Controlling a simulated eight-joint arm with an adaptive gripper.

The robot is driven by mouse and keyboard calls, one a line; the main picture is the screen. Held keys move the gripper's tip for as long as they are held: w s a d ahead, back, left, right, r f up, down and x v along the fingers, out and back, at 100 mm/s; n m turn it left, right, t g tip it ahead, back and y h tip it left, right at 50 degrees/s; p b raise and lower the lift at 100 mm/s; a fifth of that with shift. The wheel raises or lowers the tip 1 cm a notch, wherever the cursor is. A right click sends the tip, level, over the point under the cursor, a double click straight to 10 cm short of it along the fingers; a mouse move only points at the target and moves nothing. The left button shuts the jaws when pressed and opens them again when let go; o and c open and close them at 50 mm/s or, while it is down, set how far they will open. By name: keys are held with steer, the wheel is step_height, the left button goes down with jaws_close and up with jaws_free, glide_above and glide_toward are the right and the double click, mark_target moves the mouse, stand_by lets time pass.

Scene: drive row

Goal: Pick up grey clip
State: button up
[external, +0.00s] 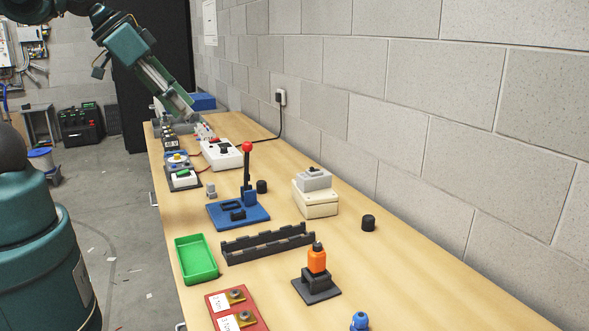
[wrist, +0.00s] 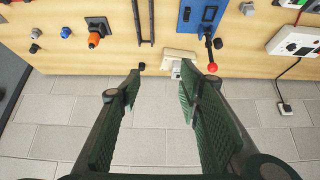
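A small grey piece (external: 211,190), which looks like the grey clip, stands on the wooden table left of the blue lever stand (external: 238,213). It also shows in the wrist view (wrist: 247,8) at the top edge, partly cut off. My gripper (wrist: 160,78) is open, with nothing between its fingers. Its fingers reach toward the wall side of the table in the wrist view, apart from the grey piece. In the external view my arm comes down over the far end of the table; its fingertips are hard to make out there.
A white switch box (external: 221,154) and a black knob (external: 262,187) stand near the grey piece. A cream box (external: 315,203), black rack (external: 268,243), green tray (external: 196,259) and orange-topped stand (external: 316,260) are nearer. The block wall borders the right side.

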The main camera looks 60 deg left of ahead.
steer(key=shift+w+a, duration=0.1)
steer(key=m+g+h+b, duration=0.5)
steer(key=m+b, duration=0.4)
steer(key=m, duration=0.7)
glide_above(210, 183)
steer(key=a, duration=0.2)
step_height(210, 183, down, 29)
steer(key=g, duration=0.1)
steer(key=shift+s+a+f, duration=0.1)
steer(key=shift+s+f, duration=0.2)
steer(key=shift+x, duration=1.3)
steer(key=shift+f, duration=0.15)
